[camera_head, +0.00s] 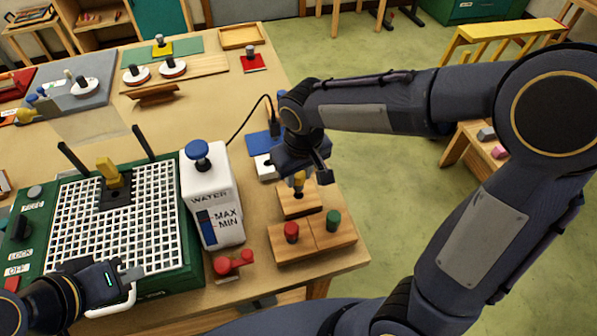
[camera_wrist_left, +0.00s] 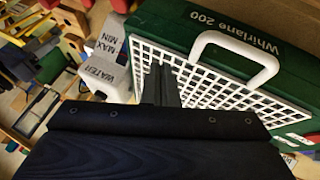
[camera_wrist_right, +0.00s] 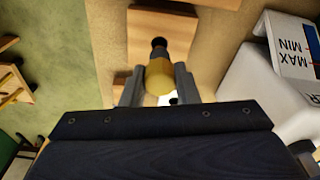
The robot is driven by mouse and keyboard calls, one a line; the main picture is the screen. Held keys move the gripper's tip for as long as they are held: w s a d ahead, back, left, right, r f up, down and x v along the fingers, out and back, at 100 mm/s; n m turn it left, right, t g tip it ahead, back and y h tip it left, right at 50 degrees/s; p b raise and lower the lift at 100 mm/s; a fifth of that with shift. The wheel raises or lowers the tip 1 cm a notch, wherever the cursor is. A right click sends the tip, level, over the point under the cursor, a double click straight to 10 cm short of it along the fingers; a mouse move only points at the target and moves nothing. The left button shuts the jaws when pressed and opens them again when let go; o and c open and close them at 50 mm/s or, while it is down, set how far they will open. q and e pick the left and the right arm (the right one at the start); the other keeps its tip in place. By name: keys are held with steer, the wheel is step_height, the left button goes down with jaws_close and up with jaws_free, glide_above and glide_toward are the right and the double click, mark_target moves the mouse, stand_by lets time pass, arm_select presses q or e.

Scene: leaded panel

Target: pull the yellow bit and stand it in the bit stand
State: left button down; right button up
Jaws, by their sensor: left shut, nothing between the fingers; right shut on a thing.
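My right gripper (camera_head: 299,176) is shut on the yellow bit (camera_wrist_right: 158,76), whose dark end points away from the fingers. In the head view, the bit is just above or at a small wooden block (camera_head: 297,207); I cannot tell whether it touches. Beside that block, a wooden bit stand (camera_head: 285,250) holds a red bit (camera_head: 291,231) and a green bit (camera_head: 333,219) upright. The block also shows in the right wrist view (camera_wrist_right: 163,33). My left gripper (camera_head: 132,274) is shut and empty over the front edge of the green grinder (camera_head: 190,265), near its white handle (camera_wrist_left: 238,45).
A white water tank (camera_head: 226,180) with a blue cap stands left of the wooden blocks. A yellow piece (camera_head: 107,172) sits on the grinder's white grid. A red part (camera_head: 233,263) lies in front of the tank. The table's right edge is close to the blocks.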

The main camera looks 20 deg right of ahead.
mark_target(299, 183)
steer(key=shift+f+b, duration=1.4)
steer(key=shift+f, duration=0.2)
steer(key=o, duration=1)
steer(key=r, duration=0.5)
steer(key=s+r, duration=0.1)
steer(key=r, duration=0.2)
steer(key=shift+d, duration=0.1)
steer(key=shift+f, duration=0.1)
